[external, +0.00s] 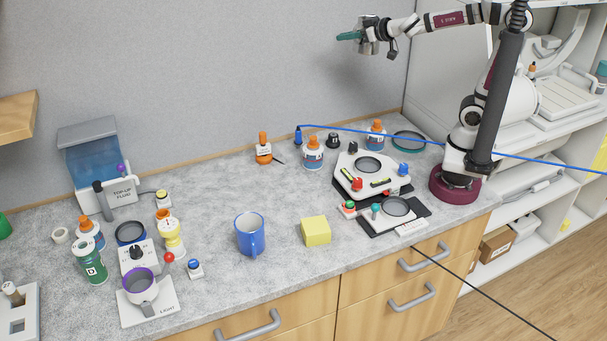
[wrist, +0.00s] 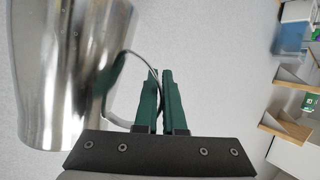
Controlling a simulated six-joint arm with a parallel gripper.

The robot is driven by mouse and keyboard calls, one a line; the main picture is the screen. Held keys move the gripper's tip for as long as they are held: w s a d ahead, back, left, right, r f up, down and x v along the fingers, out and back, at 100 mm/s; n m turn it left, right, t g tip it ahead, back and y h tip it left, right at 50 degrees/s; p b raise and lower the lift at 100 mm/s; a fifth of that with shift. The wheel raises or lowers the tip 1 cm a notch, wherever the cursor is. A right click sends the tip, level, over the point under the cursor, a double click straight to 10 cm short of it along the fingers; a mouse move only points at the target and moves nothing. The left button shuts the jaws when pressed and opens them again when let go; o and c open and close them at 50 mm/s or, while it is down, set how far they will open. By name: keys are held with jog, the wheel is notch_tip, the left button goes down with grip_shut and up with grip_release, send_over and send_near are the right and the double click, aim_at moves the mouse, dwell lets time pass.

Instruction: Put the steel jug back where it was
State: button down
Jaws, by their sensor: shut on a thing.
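The steel jug (wrist: 62,75) fills the left of the wrist view, shiny and close to the camera. My gripper (wrist: 159,85) has its green fingers shut on the jug's thin curved handle. In the external view my gripper (external: 347,36) is raised high above the counter near the back wall, with the jug (external: 368,46) beside its fingers. The jug hangs clear of everything below. The picture does not mark the jug's earlier place.
Below on the grey counter (external: 290,195) are a teal-rimmed disc (external: 409,134), a white device with a round plate (external: 368,167), a smaller black-based device (external: 394,212), orange-capped bottles (external: 313,154), a blue mug (external: 250,234) and a yellow block (external: 315,231). A blue cable (external: 450,152) crosses the right side.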

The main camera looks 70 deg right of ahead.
jog(key=w+a+f+n+y, duration=0.2)
jog(key=w+a+f+y, duration=0.15)
jog(key=w, duration=0.45)
jog(key=w+a+f+n+y, duration=0.25)
jog(key=w+a+f, duration=0.25)
jog(key=w, duration=0.3)
jog(key=s+a+f+n+g+y, duration=0.1)
jog(key=a+f+n+y, duration=0.1)
jog(key=a+f, duration=0.7)
jog(key=s+a+f+n+g+y, duration=0.1)
jog(key=a+f+n+y, duration=0.2)
jog(key=a+f, duration=0.7)
jog(key=s+a+f+n+g+y, duration=0.1)
jog(key=a+f+n+y, duration=0.2)
jog(key=a+f, duration=0.6)
jog(key=shift+s+a+f+n, duration=0.2)
jog(key=shift+a+n, duration=0.3)
jog(key=shift+n, duration=0.45)
